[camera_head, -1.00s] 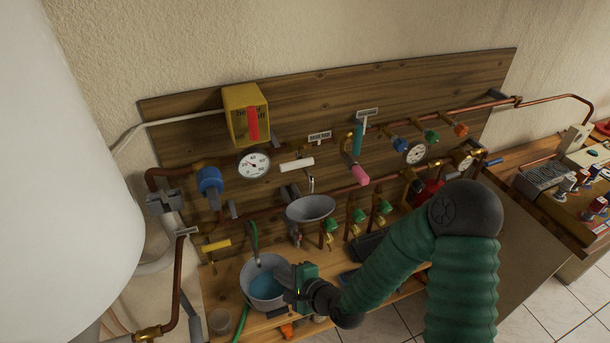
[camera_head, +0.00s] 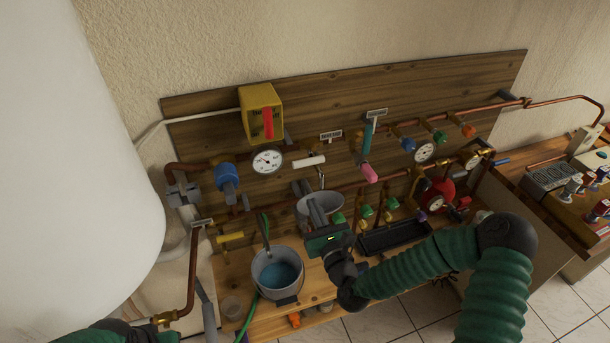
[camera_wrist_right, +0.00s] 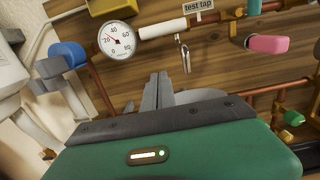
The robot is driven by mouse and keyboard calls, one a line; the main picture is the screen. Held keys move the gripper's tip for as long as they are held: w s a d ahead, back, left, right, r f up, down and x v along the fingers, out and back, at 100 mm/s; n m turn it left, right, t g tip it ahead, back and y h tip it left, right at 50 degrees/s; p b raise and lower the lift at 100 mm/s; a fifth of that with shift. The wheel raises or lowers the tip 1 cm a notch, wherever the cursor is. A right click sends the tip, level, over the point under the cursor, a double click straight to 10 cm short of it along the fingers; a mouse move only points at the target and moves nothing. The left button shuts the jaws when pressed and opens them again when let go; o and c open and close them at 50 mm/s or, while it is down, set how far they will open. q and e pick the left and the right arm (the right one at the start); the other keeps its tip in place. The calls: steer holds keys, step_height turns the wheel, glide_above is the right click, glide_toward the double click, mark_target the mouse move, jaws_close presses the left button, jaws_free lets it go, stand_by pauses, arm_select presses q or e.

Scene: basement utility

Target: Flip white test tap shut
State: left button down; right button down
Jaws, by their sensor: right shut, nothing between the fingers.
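The white test tap handle (camera_head: 309,161) points left, roughly along the copper pipe, between the round gauge and the "test tap" label. In the right wrist view the white handle (camera_wrist_right: 163,29) is at the top, with the tap's short metal spout (camera_wrist_right: 185,55) hanging below. My right gripper (camera_head: 308,192) is shut and empty, in front of the grey funnel and below the handle. In the wrist view its fingertips (camera_wrist_right: 158,82) point up toward the handle, with a visible gap. My left gripper is out of view; only a bit of green left arm shows bottom left.
The grey funnel (camera_head: 330,202) stands under the spout, partly hidden by my right gripper. A bucket of blue water (camera_head: 258,272) is on the bench below. The gauge (camera_head: 267,160), pink handle (camera_head: 369,173) and yellow box (camera_head: 260,112) are close by. A large white tank fills the left.

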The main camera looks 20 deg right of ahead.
steer(key=w, duration=0.2)
steer(key=w+p, duration=0.1)
steer(key=w, duration=0.1)
steer(key=w+p, duration=0.1)
steer(key=w, duration=0.1)
steer(key=shift+w+r, duration=0.1)
steer(key=shift+r, duration=0.25)
steer(key=r+p, duration=0.1)
steer(key=w+r+p, duration=0.1)
steer(key=r, duration=0.1)
steer(key=shift+r+p, duration=0.3)
steer(key=shift+w+a+f, duration=0.1)
steer(key=shift+w, duration=0.05)
steer(key=shift+a, duration=0.1)
